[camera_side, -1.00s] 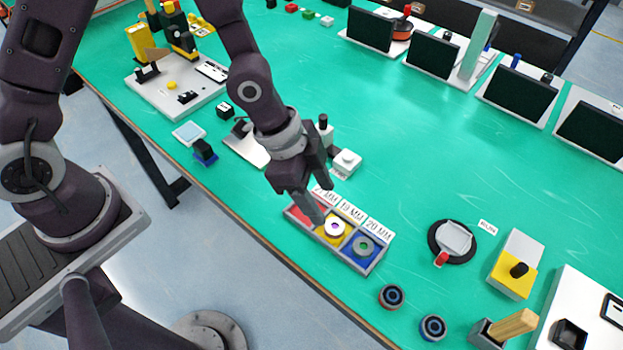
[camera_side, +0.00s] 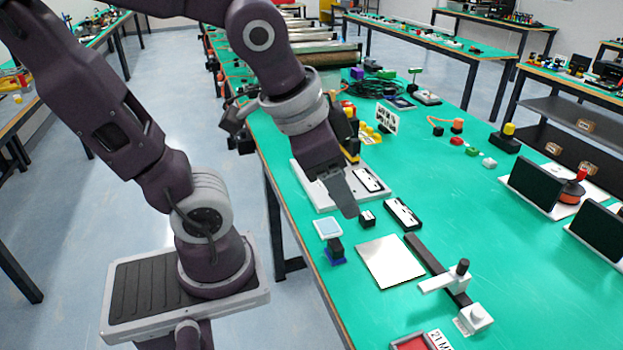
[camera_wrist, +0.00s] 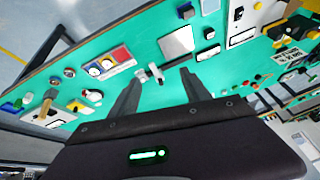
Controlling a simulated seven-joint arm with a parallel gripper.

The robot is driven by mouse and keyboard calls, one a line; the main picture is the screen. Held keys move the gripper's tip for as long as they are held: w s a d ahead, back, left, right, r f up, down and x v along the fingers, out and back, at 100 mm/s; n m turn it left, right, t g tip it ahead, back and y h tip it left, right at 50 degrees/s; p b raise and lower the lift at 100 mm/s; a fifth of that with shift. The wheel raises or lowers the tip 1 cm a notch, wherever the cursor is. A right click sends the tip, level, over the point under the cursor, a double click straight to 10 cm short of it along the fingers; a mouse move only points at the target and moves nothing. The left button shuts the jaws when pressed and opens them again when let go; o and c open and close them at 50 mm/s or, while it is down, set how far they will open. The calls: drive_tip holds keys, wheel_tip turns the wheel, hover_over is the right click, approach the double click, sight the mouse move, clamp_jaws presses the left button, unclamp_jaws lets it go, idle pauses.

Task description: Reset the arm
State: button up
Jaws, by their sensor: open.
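My gripper (camera_side: 345,200) hangs from my bent arm above the green table in the side view, with its fingers pointing down. In the wrist view my gripper (camera_wrist: 158,88) shows two dark fingers spread apart, with nothing between them. Below it in the side view are a white plate (camera_side: 390,261) and a small black block (camera_side: 367,218). The fingers appear to be above the table surface and touch nothing that I can make out.
A dark rail with a white clamp (camera_side: 447,282) lies right of the plate. A blue-based black stand (camera_side: 335,251) is near the table's left edge. The sorting tray (camera_wrist: 108,62) shows in the wrist view. Black panels (camera_side: 533,187) stand at the right. The middle right of the table is clear.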

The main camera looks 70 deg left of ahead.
drive_tip(key=s, duration=0.1)
drive_tip(key=s+r+n, duration=0.1)
drive_tip(key=s, duration=0.1)
drive_tip(key=s+n, duration=0.1)
drive_tip(key=shift+s+a+r+h, duration=0.15)
drive_tip(key=shift+s+r+h, duration=0.15)
drive_tip(key=shift+h, duration=0.1)
idle(0.8)
